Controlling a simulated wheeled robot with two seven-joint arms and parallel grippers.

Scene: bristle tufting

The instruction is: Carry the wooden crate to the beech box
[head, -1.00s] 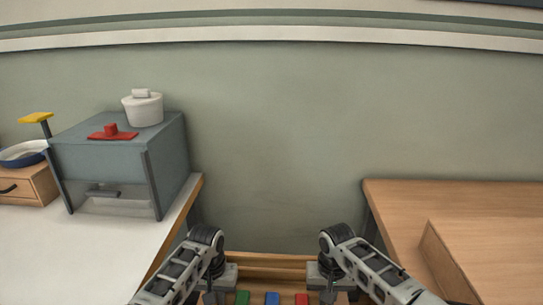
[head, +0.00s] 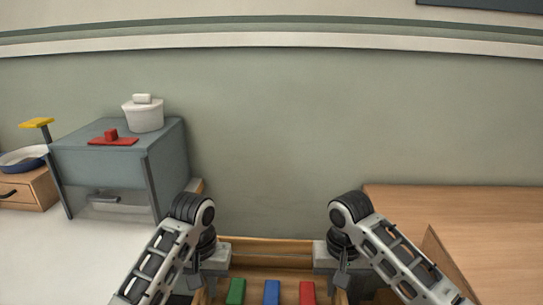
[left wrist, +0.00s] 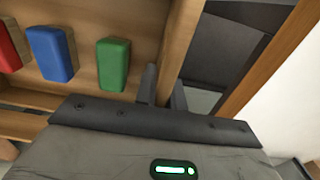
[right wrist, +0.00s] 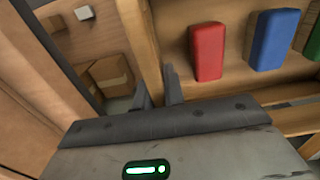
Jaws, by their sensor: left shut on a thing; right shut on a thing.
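The wooden crate (head: 268,247) is at the bottom centre of the head view, with a green block (head: 236,290), a blue block (head: 272,291) and a red block (head: 307,292) in it. My left gripper (head: 214,270) is shut on its left wall; the left wrist view shows the fingers (left wrist: 163,90) on either side of the wall (left wrist: 180,40). My right gripper (head: 332,268) is shut on the right wall; the fingers (right wrist: 159,88) show in the right wrist view. A wooden box-like thing (head: 447,272) on the right may be the beech box; I cannot be sure.
A white table (head: 90,255) on the left bears a grey cabinet (head: 110,165) with a white pot (head: 143,115) and a red lid (head: 113,141) on top. A wooden table (head: 480,205) stands on the right. Small boxes (right wrist: 108,75) show below in the right wrist view.

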